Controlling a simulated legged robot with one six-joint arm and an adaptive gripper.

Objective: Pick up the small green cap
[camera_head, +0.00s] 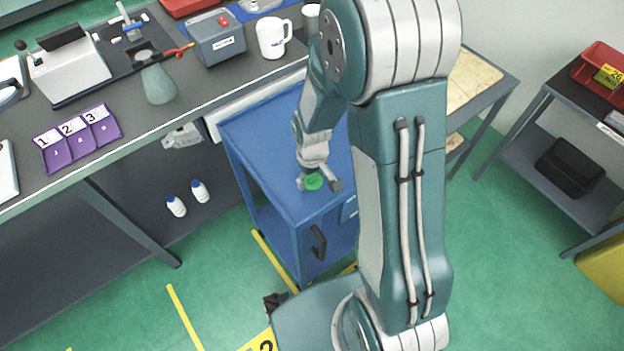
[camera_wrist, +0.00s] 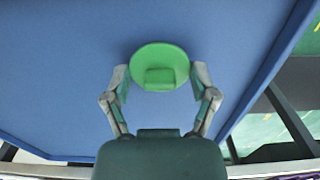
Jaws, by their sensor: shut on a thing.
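The small green cap (camera_head: 313,182) is a round disc with a raised block on its face. In the wrist view the cap (camera_wrist: 160,58) sits between the two fingertips of my gripper (camera_wrist: 160,82), in front of the blue top. In the head view my gripper (camera_head: 318,184) is over the front part of the blue cart (camera_head: 268,140), shut on the cap. I cannot tell whether the cap touches the cart top. My arm hides part of the cart's right side.
The grey bench (camera_head: 205,95) stands left of the cart, holding a purple tray (camera_head: 72,158), a white mug (camera_head: 272,48) and a glass flask (camera_head: 157,84). Two white bottles (camera_head: 188,199) are below it. A shelf with a red bin (camera_head: 597,72) stands at right. The cart top around the cap is clear.

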